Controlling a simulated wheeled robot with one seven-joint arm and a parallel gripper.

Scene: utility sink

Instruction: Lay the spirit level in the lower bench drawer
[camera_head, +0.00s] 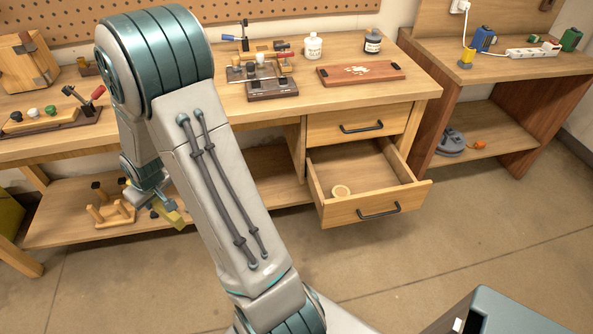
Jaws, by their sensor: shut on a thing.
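The lower bench drawer (334,212) is pulled out below the closed upper drawer. My gripper (157,203) hangs at the left, in front of the bench's lower shelf and well left of the drawer. It is shut on a yellow bar, which looks like the spirit level (174,216). Only a short, tilted piece of it shows; my arm hides much of the rest.
The bench top (300,95) holds clamps, bottles and a reddish-brown board (360,73). A wooden rack (110,211) stands on the lower shelf (75,229) near my gripper. A second bench (520,78) stands right of the drawer. The floor before the drawer is clear.

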